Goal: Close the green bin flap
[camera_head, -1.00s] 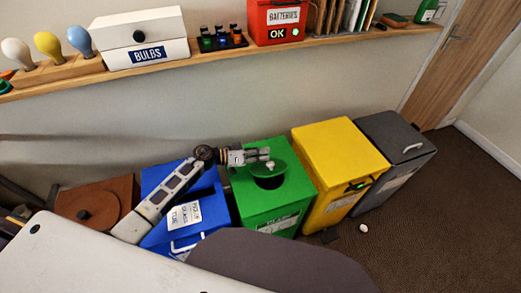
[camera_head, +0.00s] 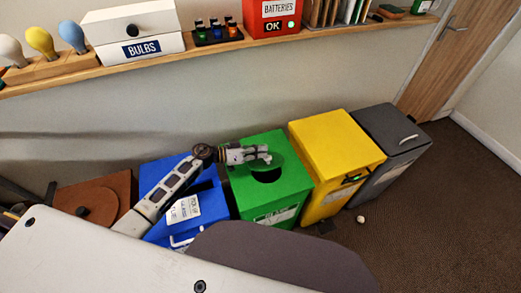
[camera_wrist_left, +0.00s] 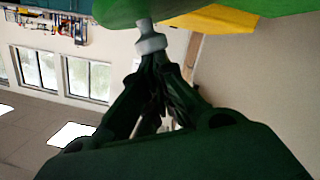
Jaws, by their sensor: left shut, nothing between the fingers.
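The green bin (camera_head: 262,206) stands between the blue and yellow bins. Its round green flap (camera_head: 285,159) is on top at the back of a dark round opening (camera_head: 267,177), part of which shows uncovered. My left gripper (camera_head: 266,157) is over the flap, shut and empty, with its fingertips at the flap's small pale knob. In the left wrist view the dark fingers (camera_wrist_left: 157,75) come together just below the grey knob (camera_wrist_left: 151,42), which hangs from the green flap (camera_wrist_left: 180,9). I cannot tell whether they touch it. My right gripper is not in view.
A blue bin (camera_head: 207,207) lies under my left arm. A yellow bin (camera_head: 333,145) and a grey bin (camera_head: 385,128) stand to the right. A wooden shelf (camera_head: 225,44) with boxes runs along the wall above. A small white object (camera_head: 361,219) is on the open floor.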

